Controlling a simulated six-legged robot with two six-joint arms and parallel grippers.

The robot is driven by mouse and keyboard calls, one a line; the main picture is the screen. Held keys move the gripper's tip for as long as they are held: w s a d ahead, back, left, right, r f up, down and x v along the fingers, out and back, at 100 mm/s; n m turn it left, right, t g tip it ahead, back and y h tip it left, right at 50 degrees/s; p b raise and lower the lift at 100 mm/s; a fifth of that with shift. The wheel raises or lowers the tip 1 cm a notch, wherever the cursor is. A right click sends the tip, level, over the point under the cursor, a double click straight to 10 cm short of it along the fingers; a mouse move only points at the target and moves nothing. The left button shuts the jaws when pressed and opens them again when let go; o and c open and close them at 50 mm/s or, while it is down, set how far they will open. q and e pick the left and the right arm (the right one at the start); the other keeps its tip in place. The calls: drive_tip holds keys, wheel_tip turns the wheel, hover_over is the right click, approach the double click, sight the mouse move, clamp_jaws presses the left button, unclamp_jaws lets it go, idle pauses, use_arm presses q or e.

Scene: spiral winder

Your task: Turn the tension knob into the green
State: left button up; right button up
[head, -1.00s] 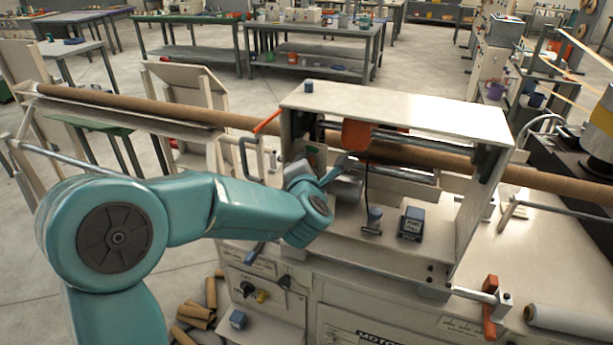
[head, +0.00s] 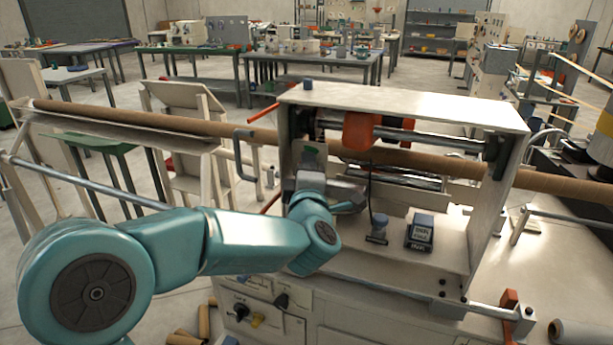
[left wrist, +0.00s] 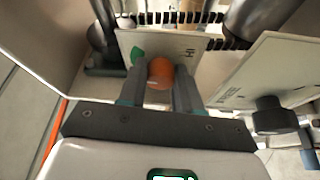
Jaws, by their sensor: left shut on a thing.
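The tension knob (left wrist: 160,72) is a small orange-red knob in front of a pale scale plate (left wrist: 182,46) in the left wrist view. The plate has a green patch (left wrist: 138,54) left of the knob and the letters "HI" to its right. My left gripper (left wrist: 160,88) has a finger on each side of the knob and is shut on it. In the head view my left gripper (head: 312,180) is inside the left end of the machine's white frame, and its wrist hides the knob. My right gripper is not in view.
A black knob (left wrist: 275,114) on a second slanted plate lies to the right in the left wrist view. A brown tube (head: 140,119) runs through the white frame (head: 420,106). A dark meter box (head: 419,233) stands on the shelf right of my gripper.

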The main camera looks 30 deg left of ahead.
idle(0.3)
use_arm(q)
drive_tip(key=o, duration=0.8)
drive_tip(key=shift+c, duration=0.2)
drive_tip(key=shift+s, duration=0.1)
drive_tip(key=b+v, duration=0.2)
drive_tip(key=v, duration=1.4)
drive_tip(key=shift+s+f, duration=0.1)
drive_tip(key=shift+f, duration=0.05)
